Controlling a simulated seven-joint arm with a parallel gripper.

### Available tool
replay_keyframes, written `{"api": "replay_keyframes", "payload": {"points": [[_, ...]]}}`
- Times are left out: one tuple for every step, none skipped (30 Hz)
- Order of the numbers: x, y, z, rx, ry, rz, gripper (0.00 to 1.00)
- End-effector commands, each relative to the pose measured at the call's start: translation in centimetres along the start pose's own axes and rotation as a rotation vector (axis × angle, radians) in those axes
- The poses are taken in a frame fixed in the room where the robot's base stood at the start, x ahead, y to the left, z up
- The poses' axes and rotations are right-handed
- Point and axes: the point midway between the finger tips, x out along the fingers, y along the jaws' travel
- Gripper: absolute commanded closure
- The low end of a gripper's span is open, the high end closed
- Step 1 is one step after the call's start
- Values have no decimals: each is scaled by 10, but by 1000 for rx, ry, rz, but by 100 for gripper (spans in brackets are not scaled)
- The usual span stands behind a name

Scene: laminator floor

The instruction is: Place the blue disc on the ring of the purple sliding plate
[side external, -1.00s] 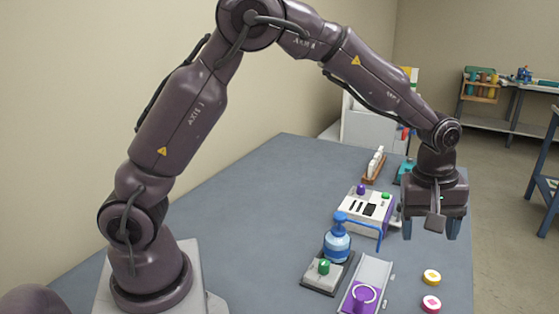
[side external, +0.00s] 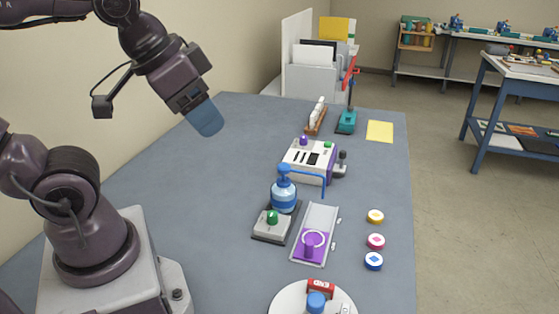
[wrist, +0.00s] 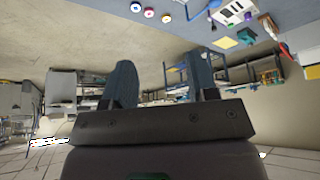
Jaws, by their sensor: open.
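The blue disc (side external: 374,261), white with a blue mark, lies flat on the table's right side, nearest in a row with a pink and a yellow disc. It also shows at the top of the wrist view (wrist: 135,7). The purple sliding plate (side external: 310,254) sits in a grey rail, with a pale ring (side external: 323,238) and a purple knob on it. The ring looks empty. My gripper (side external: 207,120) is raised over the table's left part, tilted, far from disc and plate. In the wrist view its blue fingers (wrist: 161,62) are apart with nothing between them.
A white machine (side external: 308,160) is behind. A round white dish (side external: 282,301) with items is at the front. The table's left part is clear.

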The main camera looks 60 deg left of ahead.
Motion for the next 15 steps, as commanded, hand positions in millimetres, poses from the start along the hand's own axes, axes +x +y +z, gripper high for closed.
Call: {"api": "replay_keyframes", "payload": {"points": [[0, 0, 0, 0, 0, 0, 47], [0, 0, 0, 0, 0, 0, 47], [0, 0, 0, -1, 0, 0, 47], [0, 0, 0, -1, 0, 0, 47], [0, 0, 0, -1, 0, 0, 47], [0, 0, 0, -2, 0, 0, 47], [0, 0, -1, -2, 0, 0, 47], [0, 0, -1, -2, 0, 0, 47], [0, 0, -1, -2, 0, 1, 47], [0, 1, -1, 1, -2, 2, 47], [2, 1, 0, 3, -9, 3, 47], [5, 2, 0, 7, -26, 5, 47], [9, 3, 1, 10, -45, 7, 47], [13, 4, 2, 14, -67, 9, 47], [20, 5, 2, 20, -100, 12, 47]]}}
